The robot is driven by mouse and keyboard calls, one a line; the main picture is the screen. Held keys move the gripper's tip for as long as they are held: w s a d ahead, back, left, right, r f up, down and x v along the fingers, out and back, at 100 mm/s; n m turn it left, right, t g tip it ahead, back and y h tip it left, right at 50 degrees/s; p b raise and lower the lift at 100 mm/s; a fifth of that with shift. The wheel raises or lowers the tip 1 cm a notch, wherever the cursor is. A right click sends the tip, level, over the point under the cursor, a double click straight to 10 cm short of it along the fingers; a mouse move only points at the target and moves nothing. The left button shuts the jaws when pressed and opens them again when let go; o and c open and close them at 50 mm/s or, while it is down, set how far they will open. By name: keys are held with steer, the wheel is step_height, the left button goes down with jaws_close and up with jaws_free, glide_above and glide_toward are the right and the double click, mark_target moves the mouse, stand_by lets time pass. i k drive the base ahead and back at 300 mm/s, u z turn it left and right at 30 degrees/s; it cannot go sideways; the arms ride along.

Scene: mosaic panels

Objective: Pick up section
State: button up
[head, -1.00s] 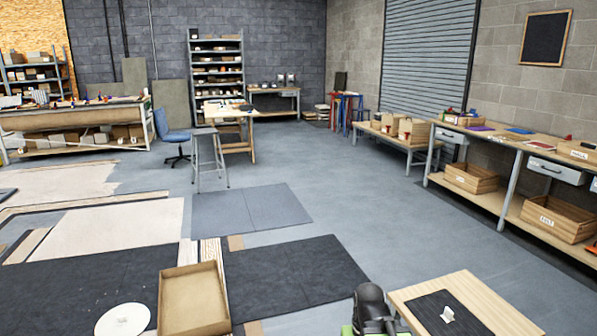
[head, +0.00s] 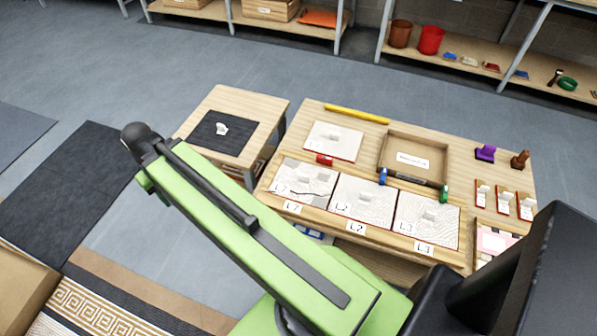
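Three square mosaic sections lie in a row along the front of a wooden worktable: a left section (head: 303,178) with grey patches and a dark crack-like line, a middle section (head: 362,208), and a right section (head: 425,230). Labels in front seem to read L7, L2 and L3. A fourth pale section (head: 325,133) lies behind them. Each has a small pale raised piece near its middle. My green and black arm crosses the foreground, its elbow near the small table. My gripper is not recognisable in view.
A small table (head: 267,103) left of the worktable bears a black mat (head: 203,137) with a small white piece (head: 222,129). A shallow labelled tray (head: 391,139), a yellow bar (head: 356,114), and purple (head: 485,153) and brown (head: 520,160) tools lie on the worktable. Grey floor beyond is clear.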

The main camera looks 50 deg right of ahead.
mark_target(312, 185)
steer(key=z, duration=1.5)
steer(key=k, duration=0.9)
steer(key=i, duration=0.85)
